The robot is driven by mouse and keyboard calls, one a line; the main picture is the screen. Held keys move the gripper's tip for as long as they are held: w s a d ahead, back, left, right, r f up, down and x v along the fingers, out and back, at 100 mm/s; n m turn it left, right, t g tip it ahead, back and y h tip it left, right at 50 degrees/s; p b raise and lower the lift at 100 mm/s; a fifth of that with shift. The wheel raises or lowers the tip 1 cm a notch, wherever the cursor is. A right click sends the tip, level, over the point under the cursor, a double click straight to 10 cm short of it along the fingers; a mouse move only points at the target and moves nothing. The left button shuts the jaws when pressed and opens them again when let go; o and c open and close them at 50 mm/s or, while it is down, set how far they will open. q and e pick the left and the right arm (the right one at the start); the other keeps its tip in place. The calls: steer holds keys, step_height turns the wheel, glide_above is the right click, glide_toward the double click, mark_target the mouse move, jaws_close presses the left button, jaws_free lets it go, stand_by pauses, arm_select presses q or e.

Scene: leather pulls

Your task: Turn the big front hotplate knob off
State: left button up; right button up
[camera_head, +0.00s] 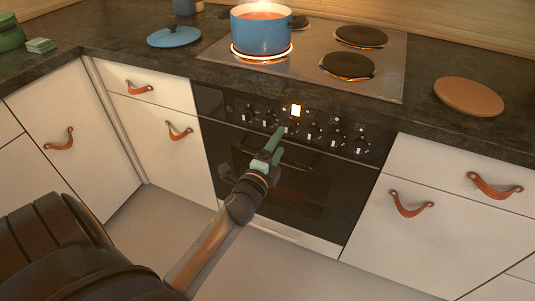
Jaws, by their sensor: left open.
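The oven's black control panel (230,103) carries a row of small dark knobs with light marks, among them a knob (311,132) right of my gripper and a knob (250,110) left of it. My left gripper (281,133), green-fingered and open, is at the middle of this row. Its fingertips overlap a knob there and hide part of it; I cannot tell whether they touch it. A blue pot (258,33) stands on the front left hotplate (262,56), whose rim glows orange. Which knob serves which hotplate is too small to read. My right gripper is out of view.
The front right hotplate (347,67) and back right hotplate (360,37) are bare. The oven handle (300,166) lies just below the knobs. A blue lid (174,37) and a round brown board (469,97) lie on the dark counter. Drawers have leather pulls (495,187).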

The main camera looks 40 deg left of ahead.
arm_select(q)
steer(key=v, duration=0.8)
steer(key=shift+s, duration=0.15)
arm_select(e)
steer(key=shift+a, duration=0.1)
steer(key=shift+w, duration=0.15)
arm_select(q)
steer(key=s+d+f+n+g+h, duration=0.8)
steer(key=s+d+f+n, duration=0.45)
steer(key=d+f, duration=0.5)
steer(key=s+a+r+y+p, duration=0.1)
steer(key=s+a+r+p, duration=0.1)
steer(key=r+p, duration=1.1)
steer(key=a+p, duration=0.1)
steer(key=p, duration=0.4)
steer(key=shift+n, duration=0.35)
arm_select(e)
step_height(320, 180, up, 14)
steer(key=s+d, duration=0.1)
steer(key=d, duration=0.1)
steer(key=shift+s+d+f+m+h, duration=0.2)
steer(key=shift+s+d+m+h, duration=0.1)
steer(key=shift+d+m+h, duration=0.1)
